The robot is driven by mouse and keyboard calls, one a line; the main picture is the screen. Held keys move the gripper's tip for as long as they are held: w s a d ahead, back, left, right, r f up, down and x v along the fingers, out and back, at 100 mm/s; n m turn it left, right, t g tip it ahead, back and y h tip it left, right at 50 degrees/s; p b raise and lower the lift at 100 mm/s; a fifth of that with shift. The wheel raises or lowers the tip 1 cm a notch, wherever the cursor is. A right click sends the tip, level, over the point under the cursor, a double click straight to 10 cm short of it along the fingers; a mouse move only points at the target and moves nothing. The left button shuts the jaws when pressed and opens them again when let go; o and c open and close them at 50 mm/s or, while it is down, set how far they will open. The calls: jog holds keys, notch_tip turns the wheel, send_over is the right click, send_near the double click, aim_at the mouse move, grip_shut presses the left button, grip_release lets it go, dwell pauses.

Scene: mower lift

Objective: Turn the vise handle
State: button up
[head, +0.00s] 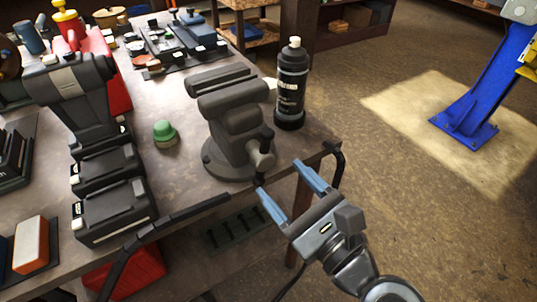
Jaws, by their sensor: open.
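The grey vise (232,125) stands on the workbench near its front right corner. Its screw end faces the front edge, with a dark handle bar (262,181) running through it; the bar's knobs show above and below the screw end. My gripper (286,178) is open, in front of the bench edge and just right of the handle. Its two blue fingers point up and left toward the vise. The left finger's tip is close to the lower end of the handle; I cannot tell whether they touch. Nothing shows between the fingers.
A black spray bottle (292,85) stands right behind the vise. A green-topped item (165,132) and a black power tool (80,95) with batteries are to the left. A black rail (165,225) runs along the bench's front edge. The floor to the right is open up to a blue post (487,80).

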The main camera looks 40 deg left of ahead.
aim_at(267, 165)
jog(key=x, duration=0.7)
jog(key=shift+f+p, duration=0.1)
jog(key=shift+p, duration=0.3)
jog(key=c, duration=1)
